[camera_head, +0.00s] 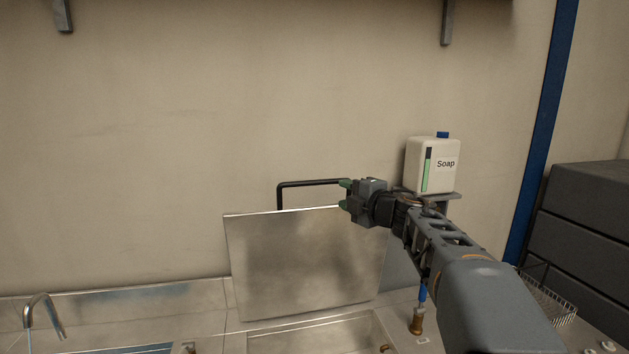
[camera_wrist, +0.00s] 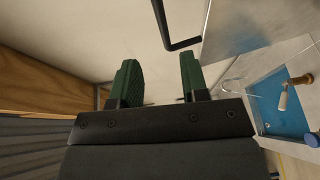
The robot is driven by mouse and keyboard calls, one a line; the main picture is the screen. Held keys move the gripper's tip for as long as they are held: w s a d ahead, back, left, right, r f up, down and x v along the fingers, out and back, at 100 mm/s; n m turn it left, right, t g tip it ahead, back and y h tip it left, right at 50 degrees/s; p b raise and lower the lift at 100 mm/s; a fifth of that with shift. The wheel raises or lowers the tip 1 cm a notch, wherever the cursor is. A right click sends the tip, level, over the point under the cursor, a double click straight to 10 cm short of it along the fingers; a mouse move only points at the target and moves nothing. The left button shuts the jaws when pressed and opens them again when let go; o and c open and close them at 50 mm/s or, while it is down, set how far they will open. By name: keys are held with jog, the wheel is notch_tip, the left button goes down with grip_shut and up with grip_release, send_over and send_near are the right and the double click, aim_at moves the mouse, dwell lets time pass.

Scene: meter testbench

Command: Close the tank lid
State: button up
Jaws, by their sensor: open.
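The tank lid (camera_head: 300,262) is a flat metal panel standing raised, nearly upright, at the back of the counter. Its black bar handle (camera_head: 312,183) sticks up along its top edge. Below the lid, the tank opening (camera_head: 325,336) is partly in view at the bottom. My gripper (camera_head: 344,194) is near the right end of the handle and the lid's top edge. In the wrist view, the green fingers of my gripper (camera_wrist: 157,85) are apart with nothing between them. The handle (camera_wrist: 178,38) and lid (camera_wrist: 235,25) lie beyond and to the right of the fingers, apart from them.
A white soap container (camera_head: 433,165) stands on a small shelf right of my gripper. A faucet (camera_head: 42,312) is at the left. A brass fitting (camera_head: 416,322) and a wire basket (camera_head: 548,297) are at the right. A blue basin (camera_wrist: 283,103) shows in the wrist view.

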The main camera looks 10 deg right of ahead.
aim_at(316, 184)
jog(key=p+x, duration=0.3)
jog(key=x, duration=1)
jog(key=shift+w+a+f, duration=0.1)
jog(key=shift+w+a, duration=0.05)
jog(key=shift+a, duration=0.05)
grip_shut()
